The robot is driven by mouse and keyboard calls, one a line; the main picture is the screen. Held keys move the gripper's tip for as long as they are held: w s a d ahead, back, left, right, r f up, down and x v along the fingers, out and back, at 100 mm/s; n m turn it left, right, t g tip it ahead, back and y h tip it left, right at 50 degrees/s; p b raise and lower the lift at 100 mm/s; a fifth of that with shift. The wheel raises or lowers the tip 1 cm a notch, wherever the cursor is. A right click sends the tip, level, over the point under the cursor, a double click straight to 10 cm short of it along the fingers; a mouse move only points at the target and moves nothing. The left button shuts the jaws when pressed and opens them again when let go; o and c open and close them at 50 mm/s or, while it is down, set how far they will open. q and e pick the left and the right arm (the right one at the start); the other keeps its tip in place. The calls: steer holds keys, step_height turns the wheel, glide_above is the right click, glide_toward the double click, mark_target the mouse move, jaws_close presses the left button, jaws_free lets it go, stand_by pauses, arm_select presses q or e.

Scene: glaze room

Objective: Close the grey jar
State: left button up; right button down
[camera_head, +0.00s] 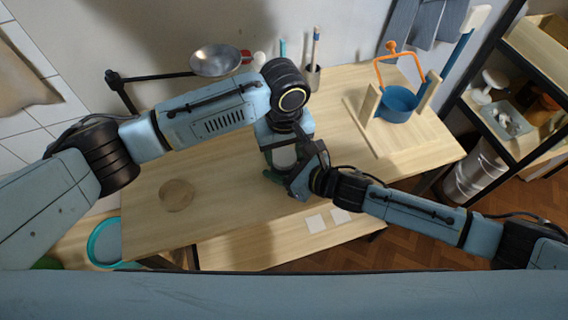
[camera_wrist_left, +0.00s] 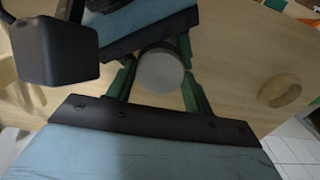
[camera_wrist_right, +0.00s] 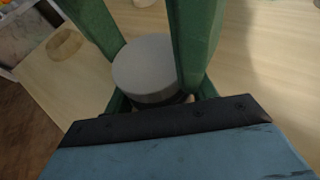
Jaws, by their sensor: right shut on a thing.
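The grey jar (camera_head: 284,157) stands on the table, mostly hidden between my two grippers. Its round grey top shows from above in the left wrist view (camera_wrist_left: 160,73) and the right wrist view (camera_wrist_right: 148,70). I cannot tell whether this top is a seated lid. My right gripper (camera_head: 284,174) comes in from the side and is shut on the jar, low down. My left gripper (camera_head: 283,147) points down from above.
A metal bowl (camera_head: 216,60) on a black arm and a brush pot (camera_head: 313,77) are at the back. Two pale tiles lie near the front edge.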

mark_target(284, 156)
arm_select(q)
steer(key=c, duration=0.5)
steer(key=o, duration=1.1)
steer(key=shift+r, duration=2.25)
steer(key=shift+c, duration=0.4)
steer(key=shift+d+r+n, duration=0.15)
steer(key=shift+r+n, duration=0.8)
steer(key=shift+n, duration=0.15)
steer(key=shift+r+n, duration=0.8)
steer(key=shift+n, duration=0.4)
